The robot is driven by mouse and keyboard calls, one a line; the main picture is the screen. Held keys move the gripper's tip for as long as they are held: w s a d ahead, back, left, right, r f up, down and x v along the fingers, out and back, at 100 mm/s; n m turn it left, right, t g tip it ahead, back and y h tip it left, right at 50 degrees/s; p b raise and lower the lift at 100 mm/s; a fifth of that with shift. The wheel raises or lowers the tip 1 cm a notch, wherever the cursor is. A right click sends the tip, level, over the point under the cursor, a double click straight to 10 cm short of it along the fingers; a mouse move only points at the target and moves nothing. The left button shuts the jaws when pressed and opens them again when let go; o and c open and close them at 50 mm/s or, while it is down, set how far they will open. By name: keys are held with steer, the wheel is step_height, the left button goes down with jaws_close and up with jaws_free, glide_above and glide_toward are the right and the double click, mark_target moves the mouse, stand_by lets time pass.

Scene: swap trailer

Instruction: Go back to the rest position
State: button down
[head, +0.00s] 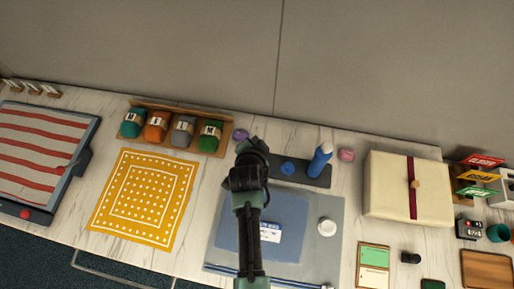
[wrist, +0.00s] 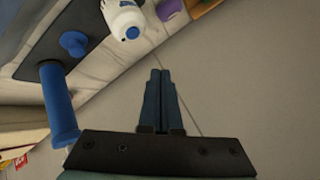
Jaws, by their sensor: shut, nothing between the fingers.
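My gripper (head: 254,146) is in the middle of the head view, in front of the back of the table. My dark arm reaches up to it from the bottom edge. In the wrist view the two fingers (wrist: 160,74) lie together, shut and empty, against the plain grey wall. They touch nothing that I can see. My arm and gripper hide part of the grey mat and the table behind them in the head view.
A white item (wrist: 126,18) shows in the wrist view. Yarn-like rolls (head: 183,131) stand left; a cream box (head: 388,188) stands right.

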steer(key=shift+r+p, duration=0.3)
steer(key=shift+r, duration=0.45)
steer(key=w+r+n+t+b, duration=0.15)
steer(key=w+r, duration=0.25)
steer(key=r, duration=0.4)
steer(key=w+r+n+t+b, duration=0.1)
steer(key=w+r+t, duration=0.25)
steer(key=r, duration=0.45)
step_height(320, 180, up, 19)
steer(key=w+n+t+b, duration=0.1)
steer(key=n+t+b, duration=0.1)
steer(key=t+b, duration=0.15)
steer(key=s+r+n+t+b, duration=0.2)
steer(key=s+r+t, duration=0.3)
steer(key=s+r, duration=0.4)
steer(key=s+r+n+t+y+b, duration=0.1)
steer(key=s+r+n+t, duration=0.2)
steer(key=s+r, duration=0.7)
step_height(320, 180, up, 8)
steer(key=shift+s+d+f+n+t+b, duration=0.2)
steer(key=shift+n+t+b, duration=0.15)
steer(key=shift+t, duration=0.5)
